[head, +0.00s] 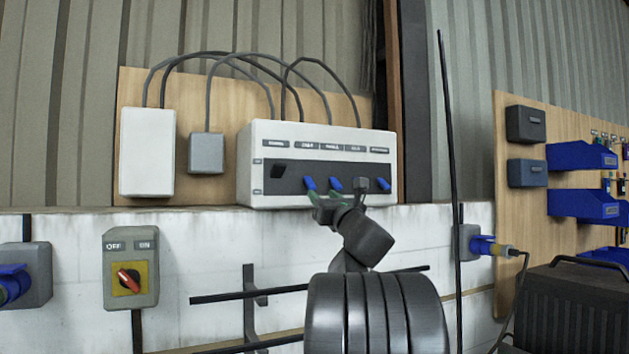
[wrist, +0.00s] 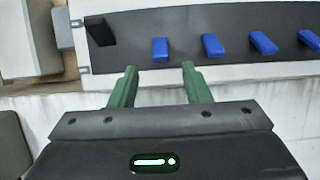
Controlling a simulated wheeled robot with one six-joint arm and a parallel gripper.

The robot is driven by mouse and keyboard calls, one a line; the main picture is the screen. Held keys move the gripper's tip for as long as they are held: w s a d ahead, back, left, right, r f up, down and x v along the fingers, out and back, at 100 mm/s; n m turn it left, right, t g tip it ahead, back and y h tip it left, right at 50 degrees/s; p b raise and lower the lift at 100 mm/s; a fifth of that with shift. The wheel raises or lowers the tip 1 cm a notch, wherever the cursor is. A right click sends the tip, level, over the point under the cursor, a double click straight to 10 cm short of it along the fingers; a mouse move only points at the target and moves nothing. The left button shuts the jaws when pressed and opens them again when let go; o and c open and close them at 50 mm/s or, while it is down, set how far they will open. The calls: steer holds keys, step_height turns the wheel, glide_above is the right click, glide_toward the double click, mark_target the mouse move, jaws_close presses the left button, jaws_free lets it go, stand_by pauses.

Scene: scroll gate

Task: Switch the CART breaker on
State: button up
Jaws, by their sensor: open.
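The breaker box (head: 316,133) is a pale case on the wall ledge with a dark strip of switches. A black switch (head: 279,170) is at the left, sitting higher than the blue ones. A row of blue switches runs to its right, each low in the strip. The labels above are too small to read surely, so I cannot tell which is CART. My gripper (head: 325,198) is open and empty, just below the strip. In the wrist view its green fingertips (wrist: 159,68) lie just short of the leftmost blue switch (wrist: 160,49), which is centred between them, apparently untouched.
Cables arch from the box to a white box (head: 148,150) and a small grey box (head: 206,153). An OFF/ON rotary switch (head: 130,268) is lower left. A thin black pole (head: 450,150) stands right of the breaker box. Blue bins (head: 583,204) hang at the far right.

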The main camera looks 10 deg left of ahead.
mark_target(312, 185)
steer(key=p+x, duration=0.3)
steer(key=x, duration=0.4)
steer(key=shift+w+a, duration=0.1)
steer(key=shift+w, duration=0.1)
steer(key=shift+c, duration=0.4)
jaws_close()
